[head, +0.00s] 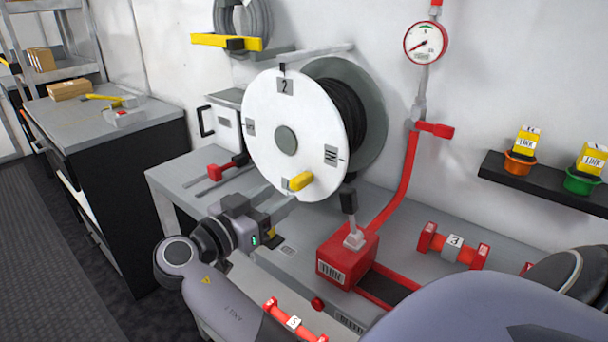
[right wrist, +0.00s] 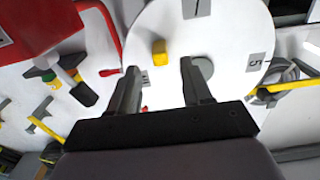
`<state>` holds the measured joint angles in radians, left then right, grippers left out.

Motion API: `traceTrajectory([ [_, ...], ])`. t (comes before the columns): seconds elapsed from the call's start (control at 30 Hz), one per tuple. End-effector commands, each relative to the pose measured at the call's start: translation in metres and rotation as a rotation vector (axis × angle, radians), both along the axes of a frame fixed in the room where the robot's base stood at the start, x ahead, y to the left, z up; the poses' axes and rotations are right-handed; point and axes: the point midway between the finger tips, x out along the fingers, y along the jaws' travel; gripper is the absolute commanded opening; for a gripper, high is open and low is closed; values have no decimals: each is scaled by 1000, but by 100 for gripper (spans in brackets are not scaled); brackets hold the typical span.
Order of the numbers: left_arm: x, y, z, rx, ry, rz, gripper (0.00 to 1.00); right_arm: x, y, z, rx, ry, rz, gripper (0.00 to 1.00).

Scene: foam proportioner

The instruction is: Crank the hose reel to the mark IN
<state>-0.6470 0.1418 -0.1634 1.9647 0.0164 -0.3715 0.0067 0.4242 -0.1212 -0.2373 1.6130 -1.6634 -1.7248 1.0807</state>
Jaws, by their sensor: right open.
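The hose reel has a white disc (head: 262,130) with a grey hub, dark hose (head: 349,105) behind it, and several grey labels. A label reading 2 (head: 285,86) is at the top, below a small dark pointer (head: 282,70). The label at lower right (head: 330,155) is hard to read. The yellow crank handle (head: 299,181) is at the disc's bottom. My right gripper (head: 288,208) is just below the handle, open and empty. In the right wrist view, the handle (right wrist: 160,52) shows beyond the gap between the open fingers (right wrist: 160,66). My left gripper is out of view.
A red box with a lever (head: 347,258) and a red pipe (head: 408,180) stand right of the reel. A red-handled part (head: 227,167) lies on the grey bench at its left. A shelf (head: 545,185) with yellow containers is on the wall at right.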

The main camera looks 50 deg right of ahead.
Motion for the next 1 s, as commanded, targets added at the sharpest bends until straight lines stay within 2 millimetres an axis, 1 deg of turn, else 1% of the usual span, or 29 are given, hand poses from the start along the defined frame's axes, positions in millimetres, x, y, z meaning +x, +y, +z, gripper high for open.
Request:
traceTrajectory([
  [0.07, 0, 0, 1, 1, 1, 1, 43, 0, -3, 1, -1, -2, -3, 49],
  [0.17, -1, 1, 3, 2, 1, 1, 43, 1, -13, 2, -2, -1, -4, 49],
  [0.4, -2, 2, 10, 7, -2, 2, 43, 4, -50, 3, -3, -2, -4, 49],
  [0.5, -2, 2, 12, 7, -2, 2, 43, 5, -62, 2, -2, 0, -3, 49],
  [0.63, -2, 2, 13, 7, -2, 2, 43, 6, -70, 1, -1, -1, -2, 49],
  [0.9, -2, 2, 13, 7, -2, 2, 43, 6, -71, 0, 0, -1, -1, 49],
  [0.97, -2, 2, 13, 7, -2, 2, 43, 6, -71, 0, 0, -1, -1, 29],
  [1.0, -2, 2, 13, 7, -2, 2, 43, 6, -71, 0, 0, -1, -1, 16],
])
